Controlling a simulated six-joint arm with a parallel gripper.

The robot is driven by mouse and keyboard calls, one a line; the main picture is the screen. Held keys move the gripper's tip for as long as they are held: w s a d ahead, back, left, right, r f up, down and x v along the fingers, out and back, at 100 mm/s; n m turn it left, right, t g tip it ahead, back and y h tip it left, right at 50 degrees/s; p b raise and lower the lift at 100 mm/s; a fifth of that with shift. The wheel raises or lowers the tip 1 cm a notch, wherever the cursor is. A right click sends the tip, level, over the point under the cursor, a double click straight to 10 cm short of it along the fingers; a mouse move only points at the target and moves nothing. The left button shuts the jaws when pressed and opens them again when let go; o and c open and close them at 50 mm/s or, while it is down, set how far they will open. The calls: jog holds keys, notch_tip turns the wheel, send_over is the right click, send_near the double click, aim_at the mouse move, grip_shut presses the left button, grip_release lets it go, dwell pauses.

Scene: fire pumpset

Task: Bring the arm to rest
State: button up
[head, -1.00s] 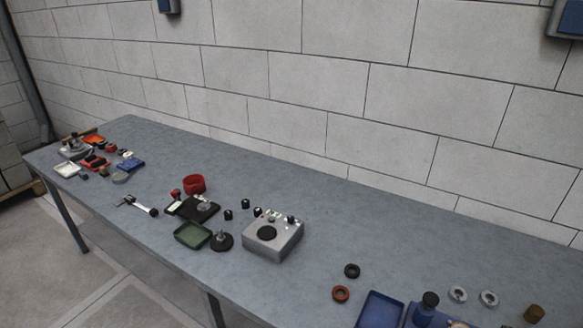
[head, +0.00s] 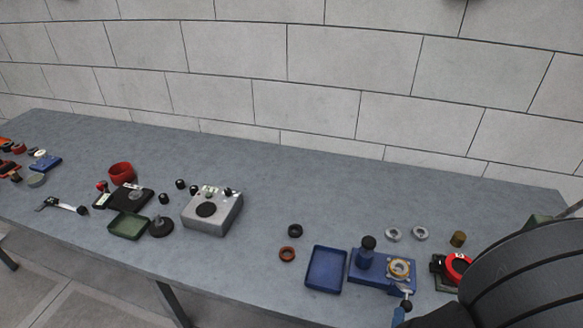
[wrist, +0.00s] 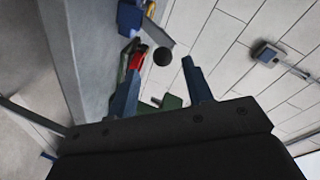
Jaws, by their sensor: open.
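My gripper (wrist: 161,69) shows in the wrist view with its two blue-grey fingers spread apart. The gap between them holds nothing. A dark round knob (wrist: 163,56) and a green part (wrist: 170,101) show beyond the fingers; how far off they are I cannot tell. In the head view a large dark ribbed part of my own arm fills the lower right corner, over the bench's right end.
The grey bench (head: 330,190) runs along a block wall.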

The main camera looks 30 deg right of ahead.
aim_at(407, 306)
jog(key=x, duration=0.5)
jog(key=shift+w+d+r, duration=0.1)
jog(key=shift+w+d, duration=0.05)
jog(key=shift+w+d+r, duration=0.25)
jog(key=shift+d+r, duration=0.05)
jog(key=shift+r, duration=0.4)
jog(key=shift+f, duration=0.1)
jog(key=shift+s+a+f, duration=0.25)
jog(key=shift+f, duration=0.15)
jog(key=v, duration=0.9)
jog(key=shift+a+f, duration=0.15)
jog(key=shift+f, duration=0.15)
jog(key=shift+s, duration=0.1)
